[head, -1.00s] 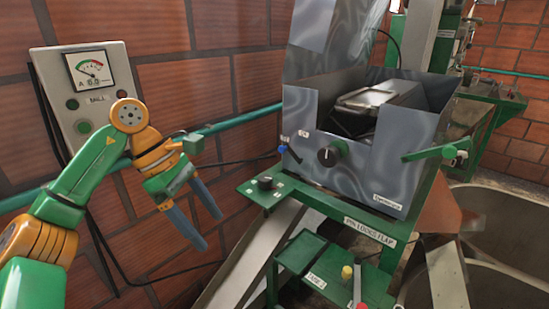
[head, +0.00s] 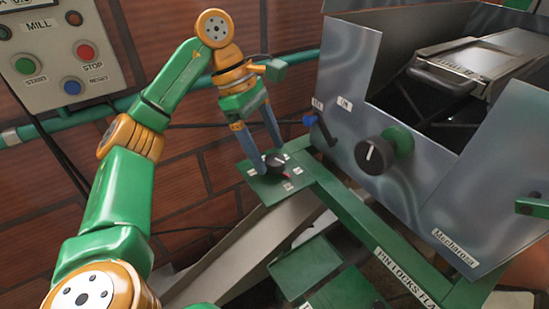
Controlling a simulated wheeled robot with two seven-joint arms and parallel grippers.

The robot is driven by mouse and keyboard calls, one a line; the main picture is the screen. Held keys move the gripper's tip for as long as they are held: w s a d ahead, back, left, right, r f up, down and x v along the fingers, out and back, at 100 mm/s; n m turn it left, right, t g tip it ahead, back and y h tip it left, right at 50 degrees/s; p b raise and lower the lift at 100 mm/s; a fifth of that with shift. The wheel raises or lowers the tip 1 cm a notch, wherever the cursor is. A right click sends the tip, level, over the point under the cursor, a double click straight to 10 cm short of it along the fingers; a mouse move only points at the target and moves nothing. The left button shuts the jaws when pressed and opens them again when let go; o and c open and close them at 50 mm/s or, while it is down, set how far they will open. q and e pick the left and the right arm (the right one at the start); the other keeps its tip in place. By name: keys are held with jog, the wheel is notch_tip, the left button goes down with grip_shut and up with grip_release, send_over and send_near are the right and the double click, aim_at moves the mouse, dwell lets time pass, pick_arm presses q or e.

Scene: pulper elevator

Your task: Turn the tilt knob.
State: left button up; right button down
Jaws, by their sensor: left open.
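A small black knob (head: 277,165) sits on a green plate (head: 268,190) with small white labels around it, too small to read. A red mark shows beside the knob. My left gripper (head: 270,157) points down at this knob with its two blue fingers apart, one on each side of it in the picture. I cannot tell whether the fingers touch the knob. A larger black knob (head: 374,156) with a white line is on the front of the grey metal box. I cannot read which knob is labelled tilt. My right gripper is not in view.
The metal box (head: 350,65) with a blue-tipped lever (head: 318,127) stands right of my gripper. A green rail (head: 350,215) runs below it. A teal pipe crosses the brick wall.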

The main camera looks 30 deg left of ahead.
pick_arm(q)
jog(key=shift+s+d+f, duration=0.15)
jog(key=shift+d+f, duration=0.05)
jog(key=shift+f, duration=0.45)
jog(key=shift+w+f, duration=0.45)
jog(key=shift+w, duration=0.4)
jog(key=shift+s+d+r, duration=0.1)
jog(key=shift+s, duration=0.15)
jog(key=c, duration=0.9)
grip_shut()
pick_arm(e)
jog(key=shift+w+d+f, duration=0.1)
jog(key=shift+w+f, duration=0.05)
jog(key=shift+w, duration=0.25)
